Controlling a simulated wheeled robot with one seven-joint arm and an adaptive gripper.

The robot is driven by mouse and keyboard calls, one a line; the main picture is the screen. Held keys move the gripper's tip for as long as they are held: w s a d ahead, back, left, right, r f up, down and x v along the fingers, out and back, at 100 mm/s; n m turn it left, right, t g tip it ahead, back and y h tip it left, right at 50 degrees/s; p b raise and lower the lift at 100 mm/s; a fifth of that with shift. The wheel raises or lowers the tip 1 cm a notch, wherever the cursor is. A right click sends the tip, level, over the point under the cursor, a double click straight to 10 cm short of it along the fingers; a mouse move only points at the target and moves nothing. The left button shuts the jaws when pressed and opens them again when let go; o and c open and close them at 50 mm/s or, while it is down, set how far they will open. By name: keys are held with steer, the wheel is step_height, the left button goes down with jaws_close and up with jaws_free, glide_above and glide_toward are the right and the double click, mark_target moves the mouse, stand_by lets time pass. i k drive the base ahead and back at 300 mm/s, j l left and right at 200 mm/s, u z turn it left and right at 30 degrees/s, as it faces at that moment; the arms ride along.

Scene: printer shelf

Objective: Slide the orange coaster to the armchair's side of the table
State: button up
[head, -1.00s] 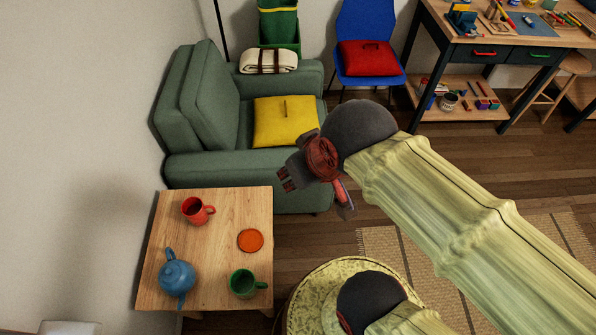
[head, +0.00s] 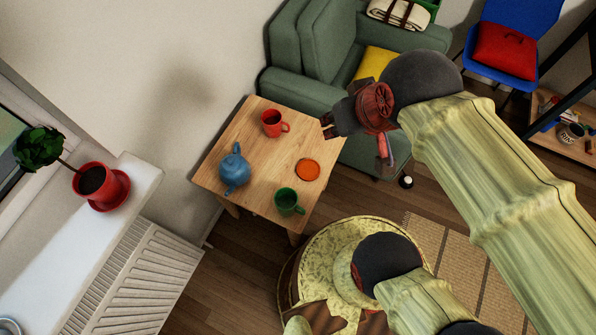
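The orange coaster (head: 307,169) lies flat on the wooden side table (head: 237,133), near its right edge. The green armchair (head: 310,96) stands just beyond the table's far right side, with a yellow cushion (head: 374,63) on its seat. A red mug (head: 272,124) stands at the table's far side, a blue teapot (head: 235,170) at its left, and a green mug (head: 287,201) close to the coaster on its near side. My gripper (head: 357,146) is in the air near the armchair's front, above and right of the coaster in the picture. Its fingers look spread and empty.
A windowsill (head: 135,172) with a potted plant (head: 92,180) and a radiator (head: 135,280) are at left. A blue chair (head: 515,35) with a red cushion (head: 503,50) and a shelf (head: 570,140) are at right. A small black-and-white object (head: 406,182) is on the floor.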

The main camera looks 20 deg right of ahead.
mark_target(308, 170)
steer(key=k+j+u, duration=0.2)
steer(key=u, duration=0.2)
steer(key=k+j+u, duration=0.1)
steer(key=j+u, duration=0.3)
